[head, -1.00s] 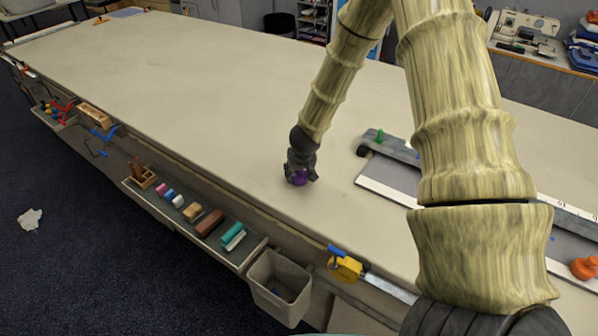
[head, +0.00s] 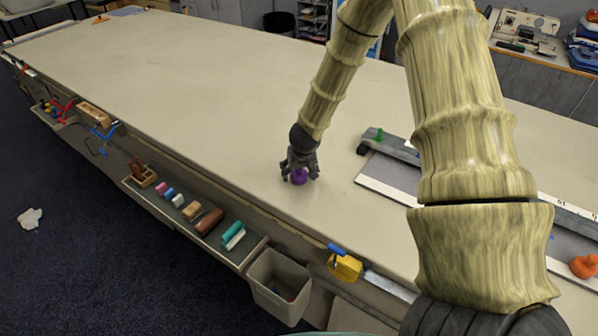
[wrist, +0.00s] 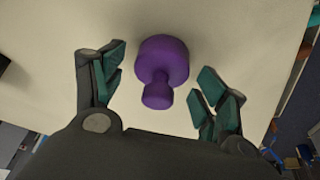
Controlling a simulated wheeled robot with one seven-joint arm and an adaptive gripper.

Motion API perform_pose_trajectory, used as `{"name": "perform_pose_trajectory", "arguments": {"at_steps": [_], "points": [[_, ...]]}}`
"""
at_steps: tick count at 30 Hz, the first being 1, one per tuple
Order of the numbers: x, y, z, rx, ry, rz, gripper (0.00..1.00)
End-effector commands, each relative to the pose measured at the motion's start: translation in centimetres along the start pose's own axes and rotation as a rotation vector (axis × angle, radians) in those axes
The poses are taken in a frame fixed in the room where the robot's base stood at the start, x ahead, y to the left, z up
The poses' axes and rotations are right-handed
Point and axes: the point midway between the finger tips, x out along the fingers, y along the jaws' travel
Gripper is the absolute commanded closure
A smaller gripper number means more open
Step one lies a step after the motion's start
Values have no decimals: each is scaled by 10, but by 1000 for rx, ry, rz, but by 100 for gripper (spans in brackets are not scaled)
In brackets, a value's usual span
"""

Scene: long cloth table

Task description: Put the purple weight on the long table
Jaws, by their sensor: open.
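The purple weight (head: 299,177) stands on the long table (head: 200,90), near its front edge. In the wrist view the purple weight (wrist: 163,66) shows a round wide body with a narrower knob, on the bare cloth top. My gripper (head: 299,170) is just above and around it. In the wrist view my gripper's fingers (wrist: 158,88) are spread wide, one on each side of the weight, with gaps between the pads and the weight.
To the right lies a long grey rail (head: 388,145) with a green piece (head: 379,134) on it and an orange weight (head: 584,266) near its right end. A tray of small blocks (head: 196,212) and a grey bin (head: 279,287) hang at the front edge. The table's left is clear.

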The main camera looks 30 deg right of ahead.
Motion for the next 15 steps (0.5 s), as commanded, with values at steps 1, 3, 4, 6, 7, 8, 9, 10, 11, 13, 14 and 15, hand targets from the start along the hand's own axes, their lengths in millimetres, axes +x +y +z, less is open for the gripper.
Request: {"name": "perform_pose_trajectory", "arguments": {"at_steps": [1, 3, 4, 6, 7, 8, 9, 10, 11, 13, 14, 15], "points": [[-4, -1, 0, -2, 1, 0, 27], [-11, 0, -1, -2, 3, 1, 27], [-14, 0, -1, -2, 3, 1, 27], [-23, -1, -1, -2, 3, 0, 27], [-27, 0, -1, -2, 3, 1, 27], [-30, 0, -1, -2, 3, 2, 27], [-36, 0, -1, -2, 4, 1, 27], [-40, -1, -1, -3, 3, 1, 27], [-44, -1, 0, -3, 2, 1, 27], [-53, 0, -1, -1, 4, 2, 27], [-57, 0, -1, -1, 3, 2, 27], [-63, 0, -1, -2, 3, 1, 27]]}}
